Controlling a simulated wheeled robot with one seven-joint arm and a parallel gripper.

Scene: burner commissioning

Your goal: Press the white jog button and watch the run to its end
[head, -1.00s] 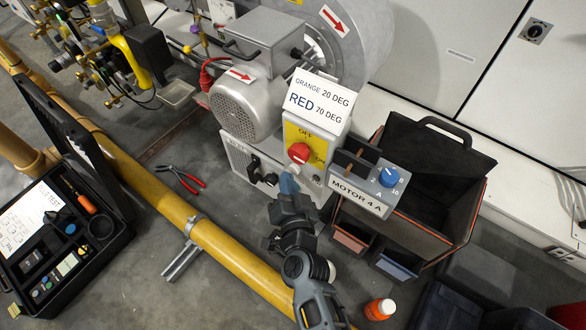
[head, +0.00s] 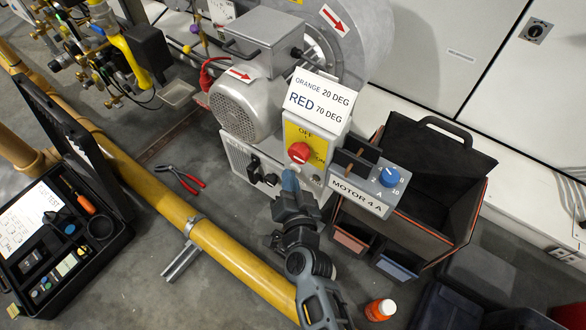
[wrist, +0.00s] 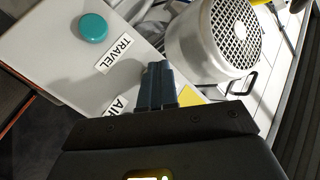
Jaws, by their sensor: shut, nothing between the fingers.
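My gripper (head: 290,180) is shut and empty, with its blue fingertips close to the front of the grey control box (head: 233,152) under the motor. Whether they touch it I cannot tell. In the wrist view the shut fingertips (wrist: 157,68) lie over the pale panel (wrist: 45,55), beside a label reading TRAVEL (wrist: 114,56). A teal round button (wrist: 93,27) shows on that panel. I cannot make out the white jog button for certain; the fingers may hide it. The grey motor (head: 240,108) with a red arrow sits above the box.
A red knob (head: 299,152) stands on a yellow plate above my fingertips. A box marked MOTOR 4 A with a blue dial (head: 389,177) is close on the right. A yellow pipe (head: 235,258) crosses the floor. Red-handled pliers (head: 182,179) lie left.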

